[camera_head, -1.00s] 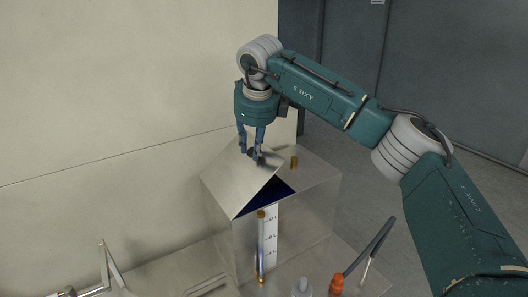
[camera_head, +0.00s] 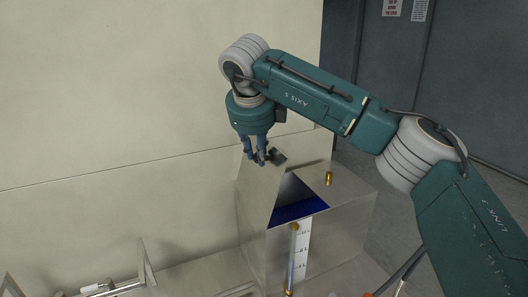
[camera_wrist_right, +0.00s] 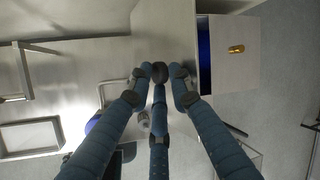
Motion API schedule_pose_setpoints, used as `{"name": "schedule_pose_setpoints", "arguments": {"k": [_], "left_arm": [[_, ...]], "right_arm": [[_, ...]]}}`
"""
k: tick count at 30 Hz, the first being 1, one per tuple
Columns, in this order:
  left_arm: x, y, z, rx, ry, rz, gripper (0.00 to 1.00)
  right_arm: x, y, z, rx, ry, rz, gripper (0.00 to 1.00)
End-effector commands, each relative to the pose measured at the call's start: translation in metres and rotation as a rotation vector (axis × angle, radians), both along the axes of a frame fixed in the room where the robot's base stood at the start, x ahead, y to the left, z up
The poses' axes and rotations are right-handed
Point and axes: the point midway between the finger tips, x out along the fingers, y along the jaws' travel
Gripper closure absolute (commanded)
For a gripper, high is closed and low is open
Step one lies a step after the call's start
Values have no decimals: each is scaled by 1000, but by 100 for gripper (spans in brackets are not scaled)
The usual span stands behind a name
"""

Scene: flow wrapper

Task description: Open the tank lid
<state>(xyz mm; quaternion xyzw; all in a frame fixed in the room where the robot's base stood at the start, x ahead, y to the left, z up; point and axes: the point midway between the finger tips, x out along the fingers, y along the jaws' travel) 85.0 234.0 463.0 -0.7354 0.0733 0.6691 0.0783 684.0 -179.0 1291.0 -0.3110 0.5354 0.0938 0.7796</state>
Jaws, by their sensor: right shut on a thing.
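The tank (camera_head: 340,240) is a grey metal box with a level gauge on its front. Its lid (camera_head: 258,192) is a flat grey panel, tilted up, and a dark blue interior (camera_head: 300,205) shows through the gap beside it. My right gripper (camera_head: 258,160) is at the lid's upper part, with its fingers shut around a dark knob (camera_wrist_right: 159,72). The lid also shows in the right wrist view (camera_wrist_right: 170,42), with the blue opening (camera_wrist_right: 204,58) to its right. The arm and fingers hide part of the knob. My left gripper is not in view.
A brass fitting (camera_head: 329,178) stands on the tank top right of the opening. The level gauge (camera_head: 301,250) runs down the tank's front. A pale wall (camera_head: 120,100) is close behind and left. A metal bracket (camera_head: 143,268) stands at the lower left.

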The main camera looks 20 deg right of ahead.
Motion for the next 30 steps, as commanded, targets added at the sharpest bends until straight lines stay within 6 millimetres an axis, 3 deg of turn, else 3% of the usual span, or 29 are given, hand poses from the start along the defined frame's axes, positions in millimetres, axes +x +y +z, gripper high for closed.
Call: {"name": "schedule_pose_setpoints", "arguments": {"k": [1, 10, 11, 14, 30], "left_arm": [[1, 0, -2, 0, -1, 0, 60], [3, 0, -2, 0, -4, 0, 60], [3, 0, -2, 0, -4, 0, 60], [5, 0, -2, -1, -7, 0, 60], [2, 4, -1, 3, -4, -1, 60]], "right_arm": [[-5, 8, -18, 3, 35, 18, 100], [-5, 8, -18, 2, 35, 18, 100], [-5, 8, -18, 2, 36, 18, 77], [-5, 8, -18, 3, 36, 17, 59], [-6, 6, -12, 5, 33, 10, 59]]}}
